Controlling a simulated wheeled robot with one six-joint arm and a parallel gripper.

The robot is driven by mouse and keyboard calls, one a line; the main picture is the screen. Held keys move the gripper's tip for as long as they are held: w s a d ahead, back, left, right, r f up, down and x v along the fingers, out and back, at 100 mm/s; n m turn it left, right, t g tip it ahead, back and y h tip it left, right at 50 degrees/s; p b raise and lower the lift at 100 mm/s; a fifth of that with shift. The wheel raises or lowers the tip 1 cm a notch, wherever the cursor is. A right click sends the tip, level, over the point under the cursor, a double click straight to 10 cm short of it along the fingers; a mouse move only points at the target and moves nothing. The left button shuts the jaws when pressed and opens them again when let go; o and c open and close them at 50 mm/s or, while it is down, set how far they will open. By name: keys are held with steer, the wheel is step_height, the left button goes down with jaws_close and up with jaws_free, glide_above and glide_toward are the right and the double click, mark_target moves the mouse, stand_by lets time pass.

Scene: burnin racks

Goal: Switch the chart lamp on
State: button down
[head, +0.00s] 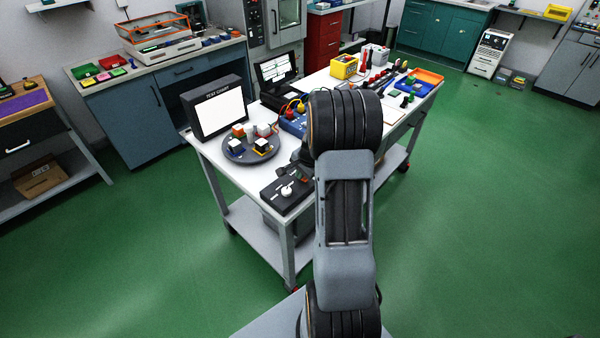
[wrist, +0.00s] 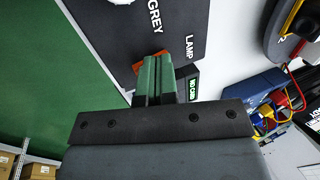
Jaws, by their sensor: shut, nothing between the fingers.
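The test chart box (head: 216,107), with a bright white front panel, stands on the near left of the white table. A black control box (head: 287,194) with a pale knob sits at the table's near corner. In the wrist view its black top (wrist: 165,30) carries the words GREY and LAMP. An orange switch (wrist: 138,66) beside the LAMP label is partly hidden behind my gripper. My gripper (wrist: 158,62) is shut and empty, its green fingertips over the switch; I cannot tell whether they touch it. My arm mostly hides the gripper in the head view.
A round dark tray (head: 235,158) with several coloured blocks stands close behind the control box. A blue box with cables (head: 293,122) is farther back. Green floor (head: 480,220) is open to the right.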

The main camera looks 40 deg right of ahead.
mark_target(303, 179)
steer(key=shift+s, duration=0.25)
step_height(303, 179, up, 14)
steer(key=p, duration=0.2)
steer(key=shift+s, duration=0.15)
stand_by(0.5)
steer(key=shift+d, duration=0.1)
stand_by(0.4)
steer(key=s+a+r+n, duration=0.3)
steer(key=s+a+n, duration=0.4)
steer(key=a, duration=0.3)
steer(key=s+a+r+n, duration=0.3)
steer(key=s+a+n, duration=0.5)
steer(key=a, duration=0.3)
steer(key=shift+s+r+n+t+h, duration=0.3)
steer(key=shift+s+h, duration=0.1)
steer(key=shift+s, duration=0.4)
